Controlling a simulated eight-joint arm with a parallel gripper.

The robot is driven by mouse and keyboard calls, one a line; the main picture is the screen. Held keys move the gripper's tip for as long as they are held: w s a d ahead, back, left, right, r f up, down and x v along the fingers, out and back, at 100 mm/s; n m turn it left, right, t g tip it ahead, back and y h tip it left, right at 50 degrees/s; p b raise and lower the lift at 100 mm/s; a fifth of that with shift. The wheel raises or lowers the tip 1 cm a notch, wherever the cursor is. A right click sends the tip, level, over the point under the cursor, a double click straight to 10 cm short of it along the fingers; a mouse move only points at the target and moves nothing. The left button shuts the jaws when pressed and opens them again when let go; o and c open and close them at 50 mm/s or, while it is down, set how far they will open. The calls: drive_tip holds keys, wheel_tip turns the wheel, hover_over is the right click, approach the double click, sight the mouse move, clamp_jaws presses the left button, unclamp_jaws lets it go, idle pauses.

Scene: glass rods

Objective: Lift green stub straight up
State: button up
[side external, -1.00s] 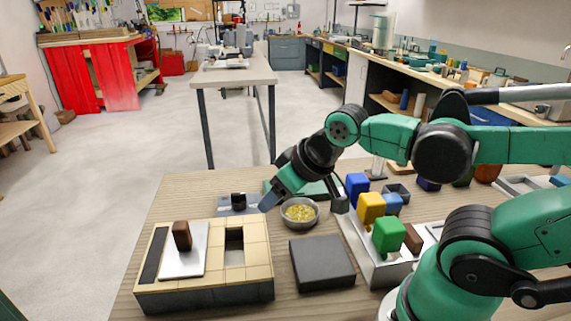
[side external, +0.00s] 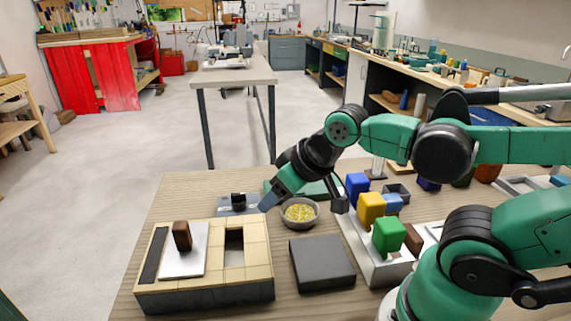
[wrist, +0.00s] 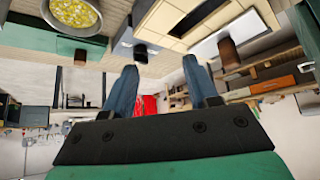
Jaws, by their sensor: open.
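In the side view a green block (side external: 388,234), which looks like the green stub, stands at the near end of a light metal rack (side external: 366,262), right of centre. My gripper (side external: 270,199) hangs far to its left, above the table near the bowl, tilted down to the left. In the wrist view my gripper's two blue-grey fingers (wrist: 163,78) are spread apart with nothing between them. I cannot make out the green stub in the wrist view.
A yellow block (side external: 370,209) and a blue block (side external: 356,187) stand behind the green one; a brown piece (side external: 413,240) is beside it. A bowl of yellow bits (side external: 300,213), a dark square pad (side external: 322,262) and a tan box (side external: 205,290) take up the table's left and middle.

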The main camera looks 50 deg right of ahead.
drive_tip(key=shift+o, duration=0.2)
drive_tip(key=o, duration=0.5)
